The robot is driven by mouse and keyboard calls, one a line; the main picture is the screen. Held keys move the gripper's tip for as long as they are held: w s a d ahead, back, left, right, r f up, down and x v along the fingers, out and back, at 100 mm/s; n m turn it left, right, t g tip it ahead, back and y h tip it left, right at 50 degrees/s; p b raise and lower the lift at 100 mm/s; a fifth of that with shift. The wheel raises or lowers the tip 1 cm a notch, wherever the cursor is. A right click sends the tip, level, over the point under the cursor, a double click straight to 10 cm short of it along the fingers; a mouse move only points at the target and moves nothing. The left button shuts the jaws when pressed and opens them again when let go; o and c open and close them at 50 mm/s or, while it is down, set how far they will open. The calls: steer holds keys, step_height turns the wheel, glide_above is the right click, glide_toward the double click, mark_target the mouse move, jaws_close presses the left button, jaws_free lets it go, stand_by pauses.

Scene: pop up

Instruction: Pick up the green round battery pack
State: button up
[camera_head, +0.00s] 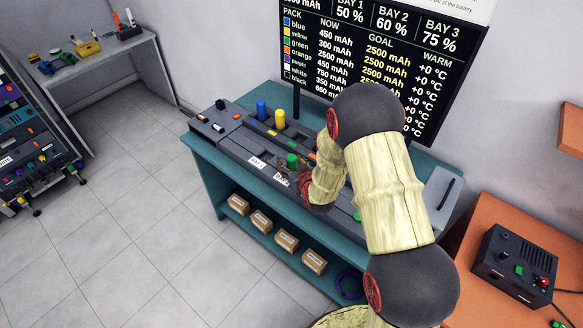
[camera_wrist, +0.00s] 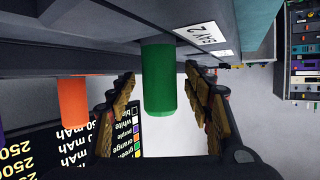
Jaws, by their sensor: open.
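The green round battery pack (camera_head: 291,160) stands upright on the grey bench-top unit (camera_head: 240,140), close to the "BAY 2" label. In the wrist view the green pack (camera_wrist: 159,85) is a plain cylinder between my two fingers. My gripper (camera_wrist: 159,73) is open, with one finger on each side of the pack and a small gap showing on both sides. In the head view my gripper (camera_head: 284,178) is at the near side of the pack, partly hidden by my arm.
An orange round pack (camera_wrist: 73,102) stands beside my left finger in the wrist view. Blue (camera_head: 261,110) and yellow (camera_head: 280,119) packs stand farther left on the unit. The display board (camera_head: 350,50) rises behind. Boxes (camera_head: 286,239) sit on the lower shelf.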

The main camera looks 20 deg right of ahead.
steer(key=shift+c, duration=0.2)
jaws_close()
stand_by(0.6)
